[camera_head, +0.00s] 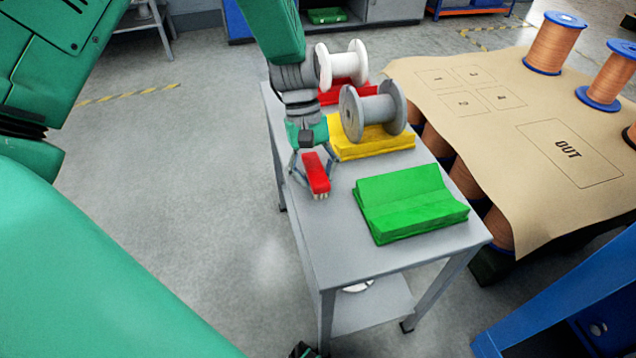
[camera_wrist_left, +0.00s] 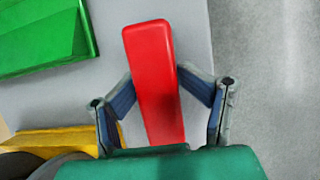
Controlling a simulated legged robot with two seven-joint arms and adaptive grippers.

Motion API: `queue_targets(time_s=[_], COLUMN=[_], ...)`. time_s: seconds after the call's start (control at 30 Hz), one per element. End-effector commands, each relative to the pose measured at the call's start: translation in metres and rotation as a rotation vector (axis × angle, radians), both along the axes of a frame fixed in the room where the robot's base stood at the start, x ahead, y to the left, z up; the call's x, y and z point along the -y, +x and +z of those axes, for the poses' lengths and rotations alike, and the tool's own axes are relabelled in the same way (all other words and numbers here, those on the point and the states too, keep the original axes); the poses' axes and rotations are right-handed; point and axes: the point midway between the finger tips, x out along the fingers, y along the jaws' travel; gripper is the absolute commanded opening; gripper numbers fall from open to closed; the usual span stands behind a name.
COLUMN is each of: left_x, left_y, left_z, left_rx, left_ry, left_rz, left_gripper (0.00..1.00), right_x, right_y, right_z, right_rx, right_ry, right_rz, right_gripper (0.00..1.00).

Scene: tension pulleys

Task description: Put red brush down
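The red brush (camera_head: 318,172) has pale bristles at its lower end and is over the left edge of the grey table (camera_head: 335,235). My left gripper (camera_head: 317,178) points down with its fingers on both sides of the brush. In the left wrist view the red brush (camera_wrist_left: 153,75) lies between the blue finger pads of the left gripper (camera_wrist_left: 156,78), whose tips meet its sides. I cannot tell whether the bristles touch the tabletop. My right gripper is not in view.
A green block (camera_head: 410,203), a yellow block (camera_head: 372,140) with a grey spool (camera_head: 372,108), and a red block with a white spool (camera_head: 342,65) line the table. Clear tabletop lies in front of the green block. A brown-covered surface (camera_head: 480,135) stands right.

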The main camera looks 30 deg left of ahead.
Motion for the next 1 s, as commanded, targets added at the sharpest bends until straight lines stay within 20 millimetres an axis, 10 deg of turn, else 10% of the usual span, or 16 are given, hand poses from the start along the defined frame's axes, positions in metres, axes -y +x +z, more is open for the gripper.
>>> queue_targets(time_s=[0.4, 1.0], left_x=[-0.03, -0.036], left_y=[0.021, 0.025], left_z=[0.087, 0.103], left_rx=[0.004, 0.001], left_ry=[-0.001, -0.002], left_rz=[0.002, 0.0], left_gripper=[0.46, 0.46], right_x=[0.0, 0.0], right_y=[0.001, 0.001], right_z=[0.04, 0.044], right_rx=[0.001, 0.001], right_ry=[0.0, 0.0], right_rz=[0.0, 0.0], right_gripper=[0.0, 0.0])
